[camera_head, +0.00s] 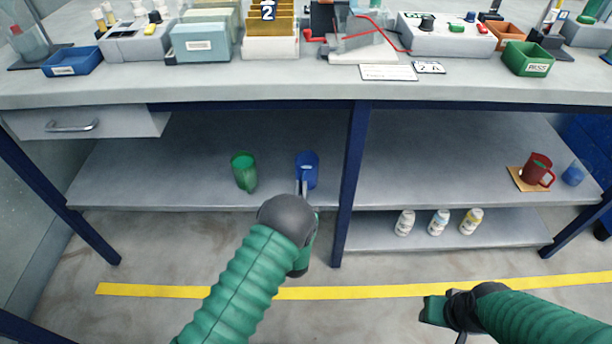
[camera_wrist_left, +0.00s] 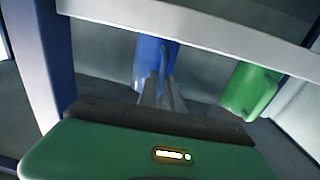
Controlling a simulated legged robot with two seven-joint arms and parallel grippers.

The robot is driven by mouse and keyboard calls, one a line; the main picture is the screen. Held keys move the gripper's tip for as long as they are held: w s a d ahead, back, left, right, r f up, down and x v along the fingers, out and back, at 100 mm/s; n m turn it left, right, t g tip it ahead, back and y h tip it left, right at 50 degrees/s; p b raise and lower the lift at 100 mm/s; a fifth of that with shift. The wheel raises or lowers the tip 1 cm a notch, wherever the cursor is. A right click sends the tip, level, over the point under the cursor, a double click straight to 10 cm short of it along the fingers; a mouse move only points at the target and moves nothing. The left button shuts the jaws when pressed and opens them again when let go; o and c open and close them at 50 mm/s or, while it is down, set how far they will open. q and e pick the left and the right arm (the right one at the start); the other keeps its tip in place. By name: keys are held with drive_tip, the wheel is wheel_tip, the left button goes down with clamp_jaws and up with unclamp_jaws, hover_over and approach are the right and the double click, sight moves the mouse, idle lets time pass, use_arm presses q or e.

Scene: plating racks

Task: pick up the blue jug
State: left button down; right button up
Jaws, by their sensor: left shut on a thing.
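The blue jug (camera_head: 308,164) stands on the shelf under the workbench, left of the middle post. My left gripper (camera_head: 302,188) reaches in from the front and is shut on the jug's near side, at its handle. The left wrist view also shows the blue jug (camera_wrist_left: 150,58), partly hidden behind the bench edge, with the fingers (camera_wrist_left: 163,90) at its handle. Whether the jug touches the shelf is hard to tell. My right gripper (camera_head: 447,308) is low at the right, over the floor, away from the jug; its jaws are unclear.
A green jug (camera_head: 243,170) stands left of the blue one, with a gap between. The blue post (camera_head: 352,170) is close on the right. The bench top (camera_head: 200,88) overhangs the shelf (camera_head: 140,172). A red mug (camera_head: 536,172) and several bottles (camera_head: 438,222) are farther right.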

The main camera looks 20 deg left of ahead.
sight(302, 169)
use_arm(q)
wheel_tip(302, 169, up, 4)
drive_tip(key=p, duration=0.3)
drive_tip(key=shift+s+d+r, duration=0.1)
drive_tip(key=shift+d, duration=0.05)
drive_tip(key=s+d+p, duration=0.5)
drive_tip(key=s+d, duration=0.4)
drive_tip(key=s, duration=0.4)
drive_tip(key=shift+r, duration=0.4)
drive_tip(key=shift+w, duration=0.1)
